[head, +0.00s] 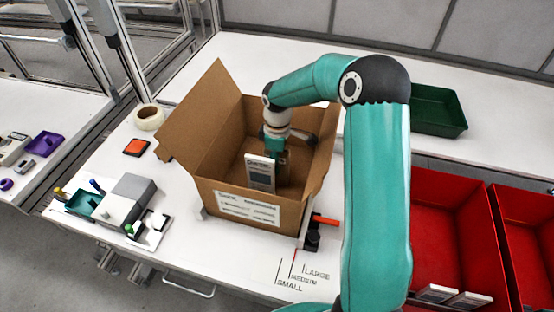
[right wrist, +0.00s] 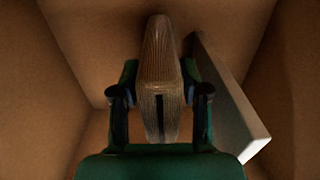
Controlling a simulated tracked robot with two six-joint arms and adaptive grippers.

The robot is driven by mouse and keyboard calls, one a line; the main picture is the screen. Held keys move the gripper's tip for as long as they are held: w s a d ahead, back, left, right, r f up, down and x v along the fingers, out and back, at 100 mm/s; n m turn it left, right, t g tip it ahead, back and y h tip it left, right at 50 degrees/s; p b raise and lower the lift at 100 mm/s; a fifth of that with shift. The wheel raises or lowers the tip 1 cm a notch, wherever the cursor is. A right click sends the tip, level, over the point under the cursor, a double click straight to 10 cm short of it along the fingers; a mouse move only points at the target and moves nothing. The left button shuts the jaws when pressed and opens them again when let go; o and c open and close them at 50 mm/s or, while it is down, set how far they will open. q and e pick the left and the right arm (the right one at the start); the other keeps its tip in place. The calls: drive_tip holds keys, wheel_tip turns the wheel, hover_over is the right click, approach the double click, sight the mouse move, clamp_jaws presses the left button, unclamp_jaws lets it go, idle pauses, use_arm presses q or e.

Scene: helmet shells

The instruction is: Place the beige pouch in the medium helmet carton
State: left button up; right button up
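The open cardboard carton (head: 250,207) stands on the white table with its flaps up and a white label on its front; the print is too blurred to read surely. My right gripper (head: 281,150) is down inside the carton, and its fingers show in the right wrist view (right wrist: 160,85). They are closed on both sides of the beige pouch (right wrist: 160,50), a ribbed brownish upright shape. A white-grey box (head: 260,173) stands inside the carton, beside the pouch; it also shows in the right wrist view (right wrist: 228,105). I cannot tell whether the pouch touches the carton floor. My left gripper is out of view.
Red bins (head: 440,225) with pale boxes stand at the right, and a green tray (head: 436,110) behind. A tape roll (head: 149,117), an orange pad (head: 136,147) and small boxes (head: 120,205) lie left of the carton. A red-handled tool (head: 313,235) sits at its front right corner.

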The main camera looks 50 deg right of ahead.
drive_tip(key=shift+r, duration=0.1)
wheel_tip(320, 180, up, 8)
drive_tip(key=p, duration=0.5)
drive_tip(key=shift+p, duration=0.35)
wheel_tip(320, 180, up, 3)
drive_tip(key=shift+r, duration=0.55)
